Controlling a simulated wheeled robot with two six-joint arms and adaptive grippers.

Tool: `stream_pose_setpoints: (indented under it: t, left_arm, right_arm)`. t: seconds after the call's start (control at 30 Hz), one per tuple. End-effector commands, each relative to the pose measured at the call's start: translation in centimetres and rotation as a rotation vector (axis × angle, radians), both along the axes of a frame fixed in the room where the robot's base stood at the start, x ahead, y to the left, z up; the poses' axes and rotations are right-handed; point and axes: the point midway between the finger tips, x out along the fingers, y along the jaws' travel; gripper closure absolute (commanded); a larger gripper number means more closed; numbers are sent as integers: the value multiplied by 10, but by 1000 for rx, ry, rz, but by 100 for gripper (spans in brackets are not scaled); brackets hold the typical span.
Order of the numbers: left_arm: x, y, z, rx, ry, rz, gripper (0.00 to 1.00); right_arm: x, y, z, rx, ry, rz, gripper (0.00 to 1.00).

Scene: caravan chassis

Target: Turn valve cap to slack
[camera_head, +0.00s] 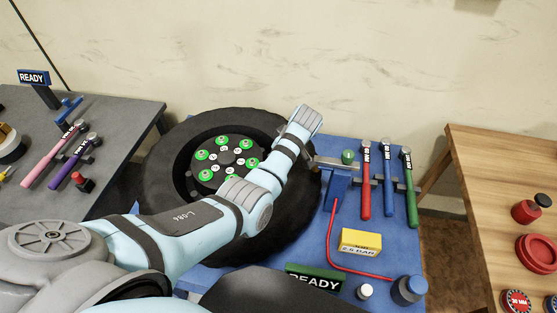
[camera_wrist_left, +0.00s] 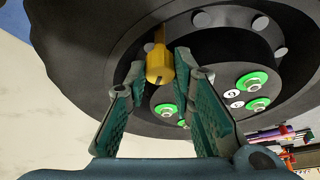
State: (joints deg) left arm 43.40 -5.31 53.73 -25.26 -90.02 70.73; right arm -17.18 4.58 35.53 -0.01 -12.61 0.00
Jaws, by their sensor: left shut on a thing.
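A yellow valve cap (camera_wrist_left: 160,66) with a slot in its near end sits at the wheel's rim in the left wrist view. My left gripper (camera_wrist_left: 158,82) has its green fingers on both sides of the cap and is shut on it. In the head view my left arm reaches across the black wheel (camera_head: 163,152), and the cap and the fingers are hidden behind the arm. The wheel's hub (camera_head: 226,158) carries several green-ringed nuts. My right gripper is not in view.
A grey table (camera_head: 120,120) stands left, a wooden table (camera_head: 490,170) right.

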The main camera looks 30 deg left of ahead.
Motion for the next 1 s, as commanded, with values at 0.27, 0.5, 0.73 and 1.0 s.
stream_pose_setpoints:
  t: [0.27,0.5,0.73,1.0]
  left_arm:
    - [3,0,-6,1,-3,252,100]
    - [3,0,-6,2,-3,431,100]
    - [3,0,-4,3,-1,534,100]
    - [3,0,-2,1,1,575,100]
  right_arm:
    - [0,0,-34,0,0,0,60]
    - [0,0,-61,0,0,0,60]
    - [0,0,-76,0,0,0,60]
    - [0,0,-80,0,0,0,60]
